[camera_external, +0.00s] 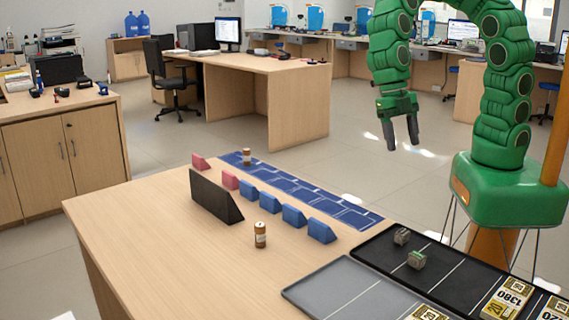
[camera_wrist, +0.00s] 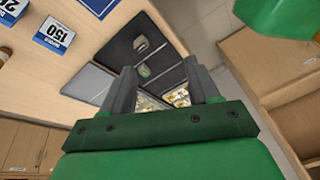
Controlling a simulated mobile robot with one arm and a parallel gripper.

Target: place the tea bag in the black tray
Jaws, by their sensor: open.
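The black tray (camera_external: 462,257) lies at the right end of the counter, split by thin pale lines. A small greyish bundle (camera_external: 402,236) and a small greenish bundle (camera_external: 417,260) lie in it near its left end. No thing can be surely told as the tea bag; these bundles are too small to make out. The tray also shows in the wrist view (camera_wrist: 120,47), ahead of my fingers. My gripper (camera_external: 402,143) is open and empty, pointing down, high above and behind the tray. Its two fingers also show apart in the wrist view (camera_wrist: 162,88).
A grey tray (camera_external: 335,288) lies beside the black one. Yellow cards (camera_external: 508,297) lie at the tray's near end. A black wedge (camera_external: 213,196), blue wedges (camera_external: 294,215), pink wedges (camera_external: 230,180), two brown jars (camera_external: 260,235) and a blue mat (camera_external: 300,188) occupy the counter.

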